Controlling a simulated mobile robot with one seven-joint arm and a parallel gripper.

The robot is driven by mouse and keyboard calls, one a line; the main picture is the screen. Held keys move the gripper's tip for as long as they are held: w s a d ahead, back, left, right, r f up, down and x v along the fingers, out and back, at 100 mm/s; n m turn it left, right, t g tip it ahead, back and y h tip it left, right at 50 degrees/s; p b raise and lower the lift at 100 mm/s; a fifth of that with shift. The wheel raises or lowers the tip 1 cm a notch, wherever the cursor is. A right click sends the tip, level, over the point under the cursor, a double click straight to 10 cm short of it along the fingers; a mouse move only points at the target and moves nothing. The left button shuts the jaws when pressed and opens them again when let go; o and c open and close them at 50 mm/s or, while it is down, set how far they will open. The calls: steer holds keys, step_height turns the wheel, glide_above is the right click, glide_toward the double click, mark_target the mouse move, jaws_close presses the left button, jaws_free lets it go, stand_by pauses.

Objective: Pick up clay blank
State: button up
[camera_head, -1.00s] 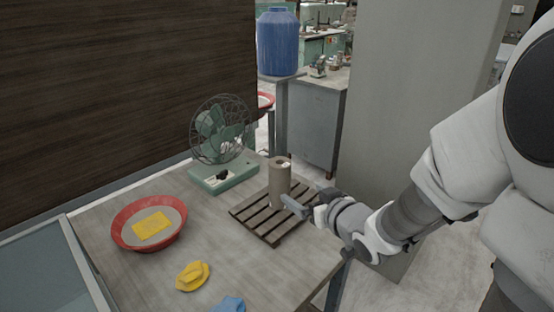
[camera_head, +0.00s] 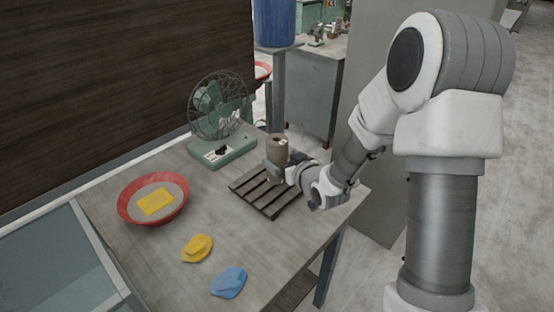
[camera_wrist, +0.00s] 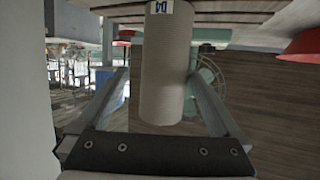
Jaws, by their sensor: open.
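The clay blank (camera_head: 277,149) is a grey-brown cylinder with a small white label, upright on the slatted wooden rack (camera_head: 248,183). My gripper (camera_head: 274,172) is at its side and hides its lower part in the head view. In the wrist view the clay blank (camera_wrist: 166,65) is between the two open fingers of my gripper (camera_wrist: 158,85), with the label near the picture's top edge. A gap shows on the left side; on the right I cannot tell whether finger and blank touch.
A green fan (camera_head: 221,118) stands close behind the rack to the left. A red basin (camera_head: 126,210) with a yellow sponge (camera_head: 156,202) is at the left. A yellow cloth (camera_head: 197,248) and a blue cloth (camera_head: 228,282) lie in front. The table's middle is clear.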

steer(key=shift+a+x, duration=0.15)
steer(key=shift+x, duration=1.35)
steer(key=shift+a+x, duration=0.1)
steer(key=shift+x, duration=1.4)
steer(key=shift+r, duration=0.25)
steer(key=shift+s, duration=0.1)
jaws_close()
